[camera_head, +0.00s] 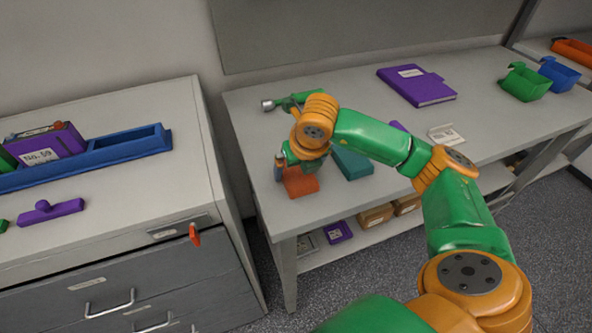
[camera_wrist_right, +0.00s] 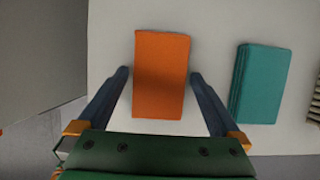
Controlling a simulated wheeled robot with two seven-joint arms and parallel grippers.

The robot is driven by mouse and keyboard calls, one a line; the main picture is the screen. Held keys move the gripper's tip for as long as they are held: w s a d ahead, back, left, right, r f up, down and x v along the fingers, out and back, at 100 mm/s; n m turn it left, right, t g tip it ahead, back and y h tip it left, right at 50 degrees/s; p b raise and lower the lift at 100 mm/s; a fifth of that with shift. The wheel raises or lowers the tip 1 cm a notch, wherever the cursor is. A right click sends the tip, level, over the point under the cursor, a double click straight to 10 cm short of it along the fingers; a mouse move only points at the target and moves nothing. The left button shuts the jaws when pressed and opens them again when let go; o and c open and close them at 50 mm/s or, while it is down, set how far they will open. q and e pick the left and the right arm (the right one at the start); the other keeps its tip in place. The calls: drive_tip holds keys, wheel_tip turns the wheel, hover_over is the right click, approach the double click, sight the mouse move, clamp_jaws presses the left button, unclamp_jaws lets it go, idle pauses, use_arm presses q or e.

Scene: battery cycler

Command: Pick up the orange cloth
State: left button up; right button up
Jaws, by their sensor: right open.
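The orange cloth (camera_head: 300,182) lies folded and flat on the light grey table (camera_head: 243,115), near its left front corner. In the right wrist view the orange cloth (camera_wrist_right: 161,75) is a folded rectangle between and ahead of the two fingers. My right gripper (camera_wrist_right: 159,75) is open and empty, with one finger on each side of the cloth's near part and a gap on both sides. In the head view my right gripper (camera_head: 291,168) points down over the cloth and partly hides it. Its height above the table is hard to tell. My left gripper is not in view.
A folded teal cloth (camera_wrist_right: 262,84) lies right of the orange one. A green-handled hammer (camera_head: 285,102) lies behind my wrist. A drawer cabinet (camera_head: 190,185) stands left, across a narrow gap.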

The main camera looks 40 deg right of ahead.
sight(297, 173)
drive_tip(key=shift+w, duration=0.1)
drive_tip(key=shift+s+r, duration=0.15)
drive_tip(key=shift+s, duration=0.1)
drive_tip(key=c, duration=0.9)
drive_tip(key=shift+c, duration=0.9)
drive_tip(key=shift+w, duration=0.15)
wheel_tip(297, 173, up, 3)
drive_tip(key=shift+a+r+b, duration=0.1)
drive_tip(key=shift+a+b, duration=0.05)
drive_tip(key=shift+b, duration=0.6)
drive_tip(key=s+a+r+p, duration=0.1)
drive_tip(key=s+a+r, duration=0.3)
drive_tip(key=a+r, duration=0.5)
drive_tip(key=a, duration=0.4)
drive_tip(key=shift+a+r, duration=0.15)
drive_tip(key=shift+r, duration=0.2)
